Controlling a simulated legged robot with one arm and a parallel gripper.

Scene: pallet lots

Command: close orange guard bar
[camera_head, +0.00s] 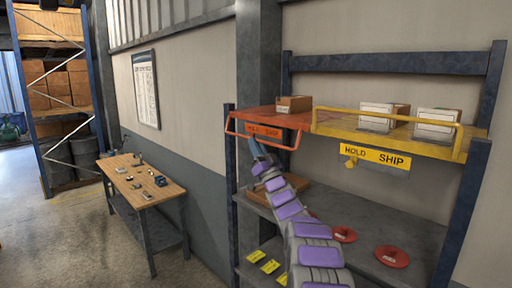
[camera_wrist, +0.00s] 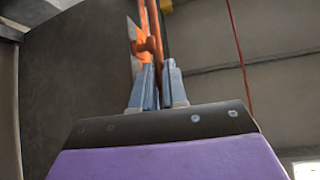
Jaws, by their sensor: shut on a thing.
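The orange guard bar (camera_head: 280,146) hangs along the front of the orange shelf section (camera_head: 285,120), its front rail below the shelf edge. My gripper (camera_head: 254,142) is at the bar's left part. In the wrist view, my gripper (camera_wrist: 160,78) is shut on the orange bar (camera_wrist: 156,30), which runs upward from between the fingertips. An orange plate and knob (camera_wrist: 148,45) show just left of it. The exact contact is partly hidden by the fingers.
A yellow guard bar (camera_head: 385,114) stands raised on the yellow shelf section (camera_head: 420,147) at right, around white-labelled boxes. A small box (camera_head: 294,104) sits on the orange section. Red discs (camera_head: 392,256) lie on the shelf below. A workbench (camera_head: 140,180) stands left, with open floor around.

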